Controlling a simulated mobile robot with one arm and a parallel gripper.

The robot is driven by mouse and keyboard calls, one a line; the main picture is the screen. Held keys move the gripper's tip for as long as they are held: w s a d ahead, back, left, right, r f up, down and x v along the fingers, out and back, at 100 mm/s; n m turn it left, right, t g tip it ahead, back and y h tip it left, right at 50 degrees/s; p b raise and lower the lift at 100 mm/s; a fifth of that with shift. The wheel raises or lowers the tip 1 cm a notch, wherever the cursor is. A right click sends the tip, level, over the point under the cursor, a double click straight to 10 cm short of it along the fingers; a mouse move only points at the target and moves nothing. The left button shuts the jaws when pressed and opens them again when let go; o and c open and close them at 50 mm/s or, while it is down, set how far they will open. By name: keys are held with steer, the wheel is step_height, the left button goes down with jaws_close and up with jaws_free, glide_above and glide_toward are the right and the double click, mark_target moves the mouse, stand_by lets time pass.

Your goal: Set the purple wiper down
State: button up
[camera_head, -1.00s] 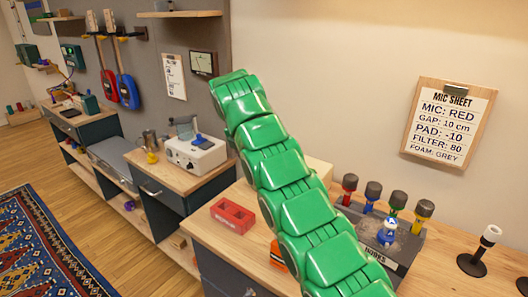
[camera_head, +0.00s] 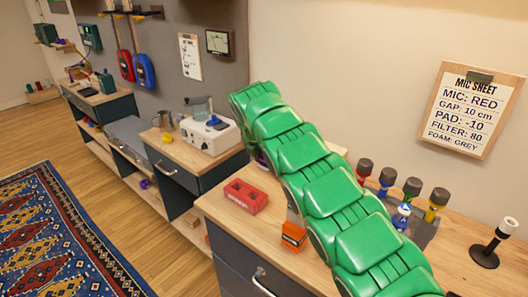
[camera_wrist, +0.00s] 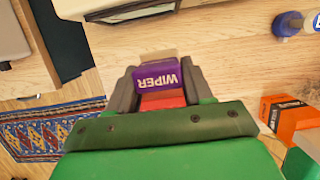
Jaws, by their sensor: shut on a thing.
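The purple wiper (camera_wrist: 160,78), a block with "WIPER" in white letters, is between the fingers of my gripper (camera_wrist: 158,88) in the wrist view. My gripper is shut on it. Something red shows between the fingers just below the wiper; I cannot tell what it is. In the head view my green arm hides the gripper, and only a small purple patch (camera_head: 262,160) shows beside the arm. I cannot tell whether the wiper touches the wooden bench top (camera_head: 222,205).
A red block with holes (camera_head: 245,196) and an orange box (camera_head: 293,236) stand on the bench near my arm. Several coloured microphones (camera_head: 412,188) stand in a grey holder at right, with a black stand (camera_head: 490,245) beyond. A white device (camera_head: 212,133) sits on the neighbouring cabinet.

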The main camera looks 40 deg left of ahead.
steer(key=shift+f, duration=3.6)
steer(key=shift+f, duration=0.55)
steer(key=o, duration=1.2)
steer(key=shift+o, duration=0.2)
